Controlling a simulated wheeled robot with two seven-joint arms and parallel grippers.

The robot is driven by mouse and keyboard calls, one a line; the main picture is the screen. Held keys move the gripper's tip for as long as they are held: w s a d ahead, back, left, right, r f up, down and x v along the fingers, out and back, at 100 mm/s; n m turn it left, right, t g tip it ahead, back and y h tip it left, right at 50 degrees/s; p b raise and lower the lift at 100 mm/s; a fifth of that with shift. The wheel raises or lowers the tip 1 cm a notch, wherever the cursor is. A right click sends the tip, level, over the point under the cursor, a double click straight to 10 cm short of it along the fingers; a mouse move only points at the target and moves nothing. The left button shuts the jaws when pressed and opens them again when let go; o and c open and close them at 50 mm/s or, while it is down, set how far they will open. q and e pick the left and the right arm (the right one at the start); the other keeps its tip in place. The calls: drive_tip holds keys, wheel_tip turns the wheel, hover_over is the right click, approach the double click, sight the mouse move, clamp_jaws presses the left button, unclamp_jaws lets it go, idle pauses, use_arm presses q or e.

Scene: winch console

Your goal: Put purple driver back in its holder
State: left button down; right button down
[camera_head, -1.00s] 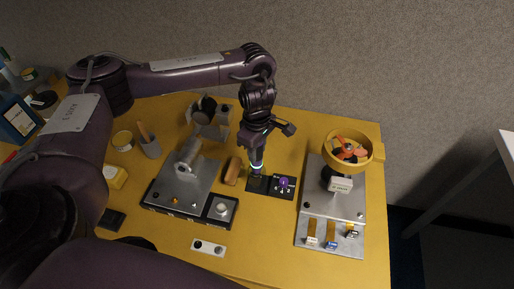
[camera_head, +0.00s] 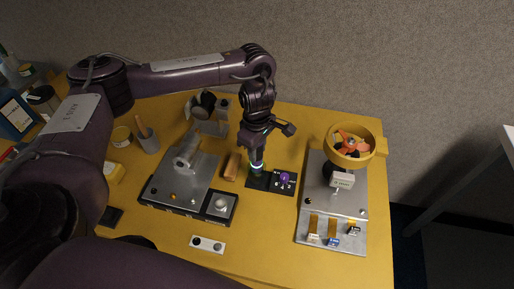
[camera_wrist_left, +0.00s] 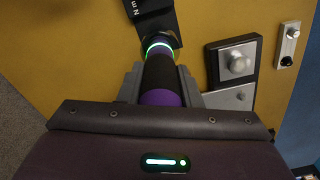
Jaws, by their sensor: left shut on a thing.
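The purple driver (camera_wrist_left: 160,97) shows in the left wrist view as a purple and black cylinder with a glowing green ring. My left gripper (camera_wrist_left: 161,85) is shut around it; the gripper also shows in the head view (camera_head: 256,157). The driver points down, and its ring glows just below the fingers in the head view. Its lower end is at the left end of a small black plate (camera_head: 272,188) with white figures and a purple dot (camera_head: 284,178). My right gripper is not in view.
A grey panel with a metal cylinder (camera_head: 187,150) and a wooden piece (camera_head: 232,166) lie left of the plate. A silver panel (camera_head: 318,205) with a yellow-ringed fan (camera_head: 350,145) stands right. Bare yellow tabletop (camera_head: 265,225) lies in front.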

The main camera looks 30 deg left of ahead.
use_arm(q)
drive_tip(key=shift+f+b, duration=0.65)
drive_tip(key=c, duration=1)
unclamp_jaws()
drive_tip(key=shift+o, duration=0.2)
drive_tip(key=shift+r+p, duration=0.9)
drive_tip(key=shift+r, duration=3.05)
